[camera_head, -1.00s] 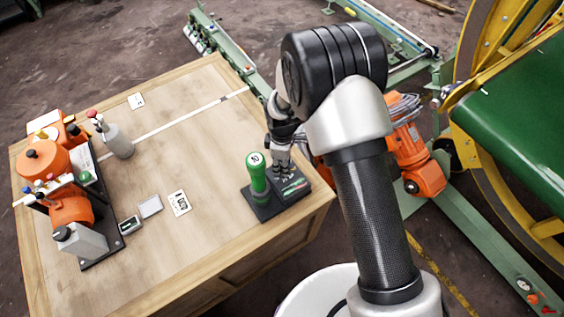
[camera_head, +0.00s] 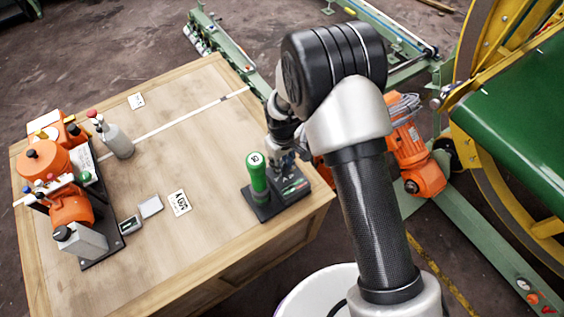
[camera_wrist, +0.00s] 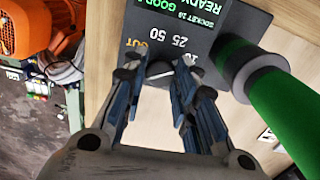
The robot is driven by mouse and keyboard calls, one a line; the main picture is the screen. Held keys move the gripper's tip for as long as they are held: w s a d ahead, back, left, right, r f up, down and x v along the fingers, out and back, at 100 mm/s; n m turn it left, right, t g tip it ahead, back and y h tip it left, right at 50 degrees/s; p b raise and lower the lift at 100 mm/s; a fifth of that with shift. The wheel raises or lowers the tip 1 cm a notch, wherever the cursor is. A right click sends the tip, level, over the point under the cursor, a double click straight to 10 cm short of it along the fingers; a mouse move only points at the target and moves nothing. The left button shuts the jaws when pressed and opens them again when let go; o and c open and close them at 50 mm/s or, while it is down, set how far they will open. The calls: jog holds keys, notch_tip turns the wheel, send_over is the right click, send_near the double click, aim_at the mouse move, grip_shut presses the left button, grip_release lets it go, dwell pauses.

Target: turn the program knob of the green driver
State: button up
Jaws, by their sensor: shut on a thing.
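The green driver (camera_head: 258,176) stands upright in a dark base (camera_head: 262,209) at the table's right front corner. In the wrist view the driver's green body (camera_wrist: 282,98) is at the right, and the base's dark top (camera_wrist: 225,25) carries a lit text display (camera_wrist: 182,8). The program knob (camera_wrist: 159,70), small and grey, sits on that top below the printed marks OUT, 25, 50 and 10. My gripper (camera_wrist: 158,68) is shut on the knob from both sides, and its fingers hide part of it. In the head view my gripper (camera_head: 284,168) is over the base, right beside the driver.
A printed card (camera_head: 180,204) and small flat boxes (camera_head: 150,206) lie left of the base. An orange machine (camera_head: 70,205) and a grey bottle (camera_head: 118,142) stand farther left. The table's middle (camera_head: 175,150) is mostly clear. Orange equipment (camera_head: 425,178) stands beyond the right edge.

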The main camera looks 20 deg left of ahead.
jog(key=shift+m, duration=0.3)
jog(key=o, duration=1)
jog(key=shift+o, duration=0.2)
notch_tip(320, 180, up, 12)
dwell(0.6)
